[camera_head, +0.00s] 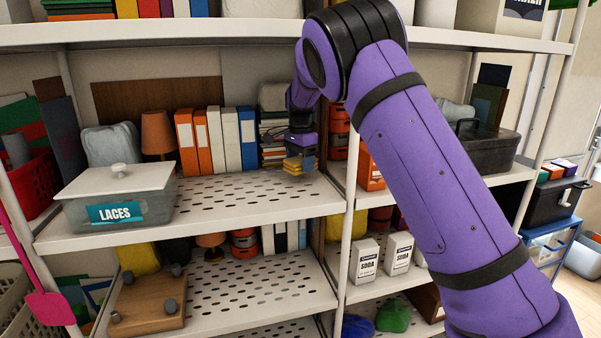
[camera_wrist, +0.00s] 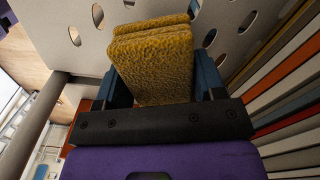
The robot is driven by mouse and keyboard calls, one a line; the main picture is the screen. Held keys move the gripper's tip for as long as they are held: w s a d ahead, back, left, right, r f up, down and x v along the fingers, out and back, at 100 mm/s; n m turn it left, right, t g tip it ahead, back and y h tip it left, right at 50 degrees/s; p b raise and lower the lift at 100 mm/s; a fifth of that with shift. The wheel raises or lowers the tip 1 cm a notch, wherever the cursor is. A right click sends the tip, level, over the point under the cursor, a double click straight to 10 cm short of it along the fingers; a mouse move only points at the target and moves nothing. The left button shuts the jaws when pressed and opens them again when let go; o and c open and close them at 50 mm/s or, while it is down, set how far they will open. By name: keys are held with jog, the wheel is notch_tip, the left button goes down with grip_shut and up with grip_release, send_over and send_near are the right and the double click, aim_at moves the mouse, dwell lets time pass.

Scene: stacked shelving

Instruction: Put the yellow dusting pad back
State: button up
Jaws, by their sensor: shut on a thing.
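The yellow dusting pad (camera_wrist: 155,70) is between the two fingers of my gripper (camera_wrist: 163,88) in the wrist view, and the fingers are shut on it. More yellow layers show just beyond it; I cannot tell whether these are separate pads. In the head view, yellow pad material (camera_head: 292,164) shows at my gripper (camera_head: 300,160), low over the right part of the upper perforated shelf (camera_head: 240,195). The head view does not show clearly whether the held pad touches what is under it.
Upright binders (camera_head: 205,140) and a stack of books (camera_head: 272,135) stand behind and left of my gripper. A shelf post (camera_head: 349,200) is close on the right. A LACES box (camera_head: 117,196) stands at the shelf's left. The shelf's middle is clear.

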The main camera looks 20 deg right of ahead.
aim_at(300, 158)
jog(key=shift+f, duration=1.6)
jog(key=o, duration=0.8)
jog(key=shift+f, duration=0.15)
jog(key=shift+o, duration=0.3)
jog(key=shift+r, duration=3.95)
